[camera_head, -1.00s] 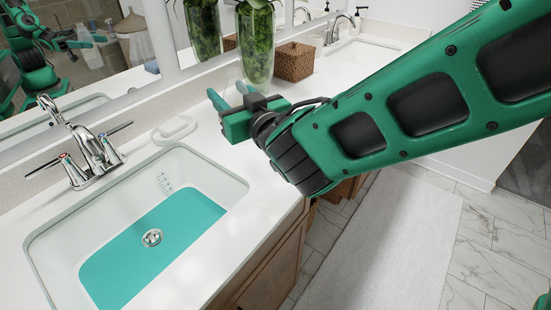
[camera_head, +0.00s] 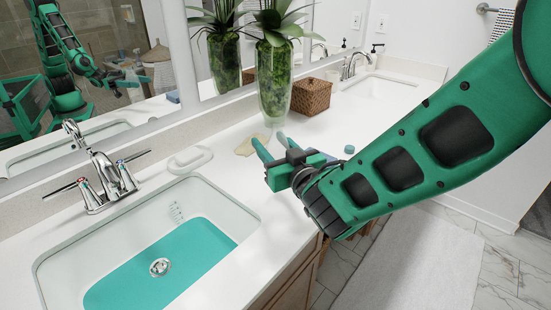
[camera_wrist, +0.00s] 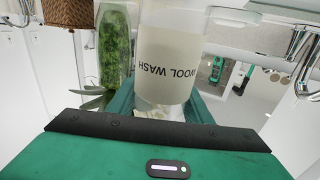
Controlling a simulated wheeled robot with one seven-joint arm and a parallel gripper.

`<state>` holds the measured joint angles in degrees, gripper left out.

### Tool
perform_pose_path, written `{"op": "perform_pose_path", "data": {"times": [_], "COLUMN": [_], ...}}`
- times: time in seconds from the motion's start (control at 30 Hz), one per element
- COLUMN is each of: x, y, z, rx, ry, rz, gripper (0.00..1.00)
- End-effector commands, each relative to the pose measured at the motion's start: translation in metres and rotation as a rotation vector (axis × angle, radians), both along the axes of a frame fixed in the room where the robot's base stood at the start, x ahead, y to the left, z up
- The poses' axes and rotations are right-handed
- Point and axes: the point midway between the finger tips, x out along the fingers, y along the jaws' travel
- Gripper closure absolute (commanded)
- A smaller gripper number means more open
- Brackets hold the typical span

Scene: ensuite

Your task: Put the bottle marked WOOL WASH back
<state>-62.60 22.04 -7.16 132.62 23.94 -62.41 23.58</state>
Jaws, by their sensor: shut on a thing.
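The bottle marked WOOL WASH (camera_wrist: 168,55) is translucent white with dark lettering. In the wrist view it appears upside down, as do the plant and taps around it. It sits between the teal fingers of my gripper (camera_head: 268,141), which is shut on it. In the head view my gripper is over the counter, right of the near basin and in front of the plant vase. I cannot clearly make out the bottle there, so its clearance from the counter is unclear.
The near basin (camera_head: 75,248) holds teal liquid. A soap dish (camera_head: 190,160) lies behind it. A plant vase (camera_head: 276,85) and woven box (camera_head: 311,95) stand at the back. A small teal cap (camera_head: 349,149) and beige item (camera_head: 245,147) lie near my gripper.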

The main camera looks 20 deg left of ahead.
Motion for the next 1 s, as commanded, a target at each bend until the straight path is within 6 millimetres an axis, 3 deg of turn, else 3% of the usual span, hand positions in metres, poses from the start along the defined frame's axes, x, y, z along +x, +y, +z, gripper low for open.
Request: {"op": "perform_pose_path", "data": {"times": [0.27, 0.6, 1.0], "x": [0.012, 0.012, 0.012], "y": [-0.007, -0.007, -0.007], "z": [-0.01, -0.044, -0.049], "rx": [0.001, 0.0, 0.001], "ry": [-0.001, -0.001, 0.0], "rz": [0.001, 0.002, 0.002], "gripper": [0.94, 0.94, 0.94]}}
